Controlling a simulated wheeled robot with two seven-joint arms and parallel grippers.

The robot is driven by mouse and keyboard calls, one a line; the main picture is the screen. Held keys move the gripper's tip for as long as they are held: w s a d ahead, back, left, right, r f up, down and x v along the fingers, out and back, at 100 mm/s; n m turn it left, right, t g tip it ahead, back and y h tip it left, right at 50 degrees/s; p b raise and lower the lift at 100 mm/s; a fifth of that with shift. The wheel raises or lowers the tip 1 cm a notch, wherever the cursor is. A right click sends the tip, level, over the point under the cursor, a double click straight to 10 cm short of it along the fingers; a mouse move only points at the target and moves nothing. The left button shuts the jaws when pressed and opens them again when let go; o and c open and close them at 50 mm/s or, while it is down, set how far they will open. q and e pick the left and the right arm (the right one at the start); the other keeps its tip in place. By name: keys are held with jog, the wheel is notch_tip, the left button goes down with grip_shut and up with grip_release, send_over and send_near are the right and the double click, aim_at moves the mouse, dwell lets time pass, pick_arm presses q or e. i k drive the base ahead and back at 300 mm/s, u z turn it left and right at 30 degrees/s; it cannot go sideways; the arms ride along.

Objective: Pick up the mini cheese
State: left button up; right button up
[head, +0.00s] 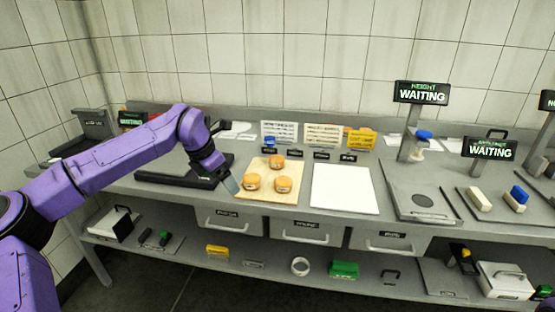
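Three small round orange mini cheeses sit on a tan board on the counter: one at the back (277,161), one at the front left (252,182) and one at the front right (283,184). The tan board (262,166) lies left of a white board. My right gripper is not in view.
A white board (344,189) lies to the right, bare. A black flat device (178,172) lies under my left forearm. Label cards (322,133) stand behind the boards. A scale with a "WAITING" sign (421,92) stands further right. Drawers (307,231) and a lower shelf are below.

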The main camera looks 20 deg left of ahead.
aim_at(276, 162)
jog(key=i, duration=0.85)
